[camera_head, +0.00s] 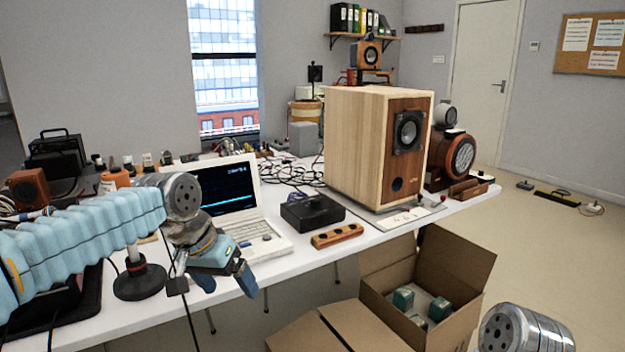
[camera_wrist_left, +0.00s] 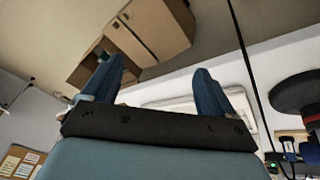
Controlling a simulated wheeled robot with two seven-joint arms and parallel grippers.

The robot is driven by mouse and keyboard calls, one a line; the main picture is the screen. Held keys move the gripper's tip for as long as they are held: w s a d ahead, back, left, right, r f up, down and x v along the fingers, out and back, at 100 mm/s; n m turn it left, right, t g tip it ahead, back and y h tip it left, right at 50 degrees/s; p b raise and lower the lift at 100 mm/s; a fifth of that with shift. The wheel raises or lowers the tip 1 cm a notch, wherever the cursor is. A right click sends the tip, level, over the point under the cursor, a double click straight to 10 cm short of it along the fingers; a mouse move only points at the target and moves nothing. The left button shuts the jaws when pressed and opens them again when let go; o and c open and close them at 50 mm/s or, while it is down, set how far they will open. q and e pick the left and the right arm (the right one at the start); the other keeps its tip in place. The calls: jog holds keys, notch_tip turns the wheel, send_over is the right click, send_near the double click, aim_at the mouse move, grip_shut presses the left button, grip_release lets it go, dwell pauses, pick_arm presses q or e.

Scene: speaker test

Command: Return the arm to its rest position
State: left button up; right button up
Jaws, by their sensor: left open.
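My left arm comes in from the left, its ribbed blue sleeve above the left part of the white table. My left gripper (camera_head: 226,282) points down at the table's front edge, in front of the white laptop (camera_head: 232,205). It is open, with nothing visible between its fingers. In the left wrist view the two blue fingers of the gripper (camera_wrist_left: 158,70) stand apart. My right gripper is out of view; only a grey metal joint of my arm shows at bottom right.
The table (camera_head: 300,262) holds a large wooden speaker (camera_head: 353,150), a black box (camera_head: 312,211), a wooden block with holes (camera_head: 337,236) and a black round stand (camera_head: 140,281) close to my left arm. An open cardboard box (camera_head: 452,262) with green-and-white items stands below the table front.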

pick_arm(q)
jog(key=s+d+f+n+g+h, duration=0.1)
jog(key=d+f, duration=0.2)
jog(key=f, duration=1.2)
jog(key=s+d+f+n+g+h, duration=0.1)
jog(key=d+f, duration=0.1)
jog(key=f, duration=1.3)
jog(key=s+f+n, duration=0.2)
jog(key=s+f, duration=1.5)
jog(key=s, duration=0.1)
jog(key=shift+f+n+y, duration=0.3)
jog(key=shift+n+y, duration=0.1)
jog(key=shift+w, duration=0.1)
